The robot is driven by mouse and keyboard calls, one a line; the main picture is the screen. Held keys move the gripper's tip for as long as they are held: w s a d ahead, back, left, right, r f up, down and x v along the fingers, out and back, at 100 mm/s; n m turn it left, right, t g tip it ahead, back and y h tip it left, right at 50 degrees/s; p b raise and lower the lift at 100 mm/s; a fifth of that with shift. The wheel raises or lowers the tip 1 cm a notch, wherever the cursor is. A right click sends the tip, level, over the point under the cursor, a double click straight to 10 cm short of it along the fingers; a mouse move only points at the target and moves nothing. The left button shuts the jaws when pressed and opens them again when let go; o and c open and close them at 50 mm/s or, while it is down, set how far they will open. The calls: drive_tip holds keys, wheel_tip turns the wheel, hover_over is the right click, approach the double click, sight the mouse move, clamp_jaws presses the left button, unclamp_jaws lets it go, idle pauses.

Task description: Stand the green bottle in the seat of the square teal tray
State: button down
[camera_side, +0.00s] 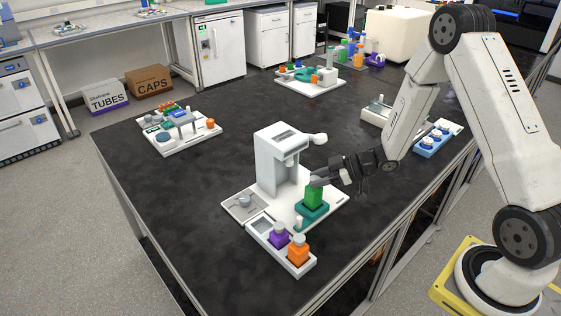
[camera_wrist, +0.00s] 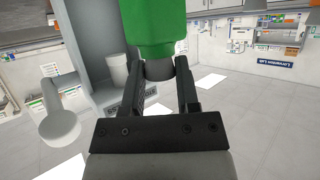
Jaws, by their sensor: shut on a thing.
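The green bottle (camera_side: 314,196) stands upright at the square teal tray (camera_side: 323,210) on the white station base. Its lower end is at the tray, but I cannot tell whether it rests fully in the seat or hovers slightly above it. My gripper (camera_side: 319,178) reaches in from the right and is shut on the bottle's grey cap. In the wrist view the green bottle (camera_wrist: 155,22) fills the top, with its cap between the two dark fingers of my gripper (camera_wrist: 160,68). The teal tray is not visible there.

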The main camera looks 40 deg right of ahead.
drive_tip(key=shift+f, duration=0.8)
idle(0.9)
unclamp_jaws()
idle(0.3)
drive_tip(key=shift+r, duration=0.15)
drive_tip(key=shift+r, duration=3.35)
